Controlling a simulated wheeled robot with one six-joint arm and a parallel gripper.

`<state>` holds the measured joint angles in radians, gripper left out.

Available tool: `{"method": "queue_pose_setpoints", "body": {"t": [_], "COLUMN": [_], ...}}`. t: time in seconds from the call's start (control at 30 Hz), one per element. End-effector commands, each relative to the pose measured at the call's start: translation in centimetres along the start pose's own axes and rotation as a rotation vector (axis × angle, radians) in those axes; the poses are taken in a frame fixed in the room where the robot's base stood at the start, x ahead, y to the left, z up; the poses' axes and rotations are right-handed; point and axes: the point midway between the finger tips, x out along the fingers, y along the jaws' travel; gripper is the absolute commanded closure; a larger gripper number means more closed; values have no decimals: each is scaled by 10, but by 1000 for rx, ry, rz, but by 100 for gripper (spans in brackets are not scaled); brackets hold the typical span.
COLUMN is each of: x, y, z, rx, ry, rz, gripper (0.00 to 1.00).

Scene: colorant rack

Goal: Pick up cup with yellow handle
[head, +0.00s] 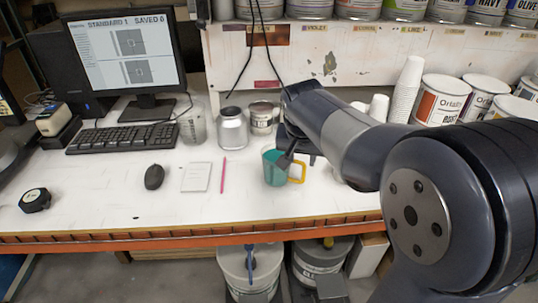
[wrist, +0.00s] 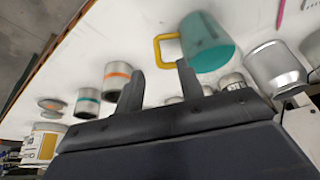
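The teal cup (head: 273,170) stands on the white bench near its front edge, its yellow handle (head: 298,172) on the right. In the wrist view, the cup (wrist: 208,44) shows at the top, with its handle (wrist: 163,47) to the left. My gripper (wrist: 160,80) is open, with an empty gap between its two fingers. The handle appears just beyond that gap. In the head view, a dark finger of my gripper (head: 288,158) overlaps the cup's upper right; I cannot tell whether it touches. My arm hides much of the bench behind it.
A silver can (head: 232,130) and a smaller metal can (head: 262,118) stand behind the cup. A pink pencil (head: 223,175), a notepad (head: 196,177) and a mouse (head: 154,177) lie to the left. Paint tubs (head: 442,100) and stacked white cups (head: 408,88) stand at right.

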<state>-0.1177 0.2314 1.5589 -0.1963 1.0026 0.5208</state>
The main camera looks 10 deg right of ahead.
Motion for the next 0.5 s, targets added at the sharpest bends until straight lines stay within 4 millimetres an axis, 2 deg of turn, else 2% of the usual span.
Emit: {"method": "queue_pose_setpoints", "body": {"t": [0.3,0.5], "x": [46,60], "y": [0,2], "z": [0,-1], "rx": [1,2], "ry": [-4,-2], "rz": [2,2], "gripper": [64,64]}}
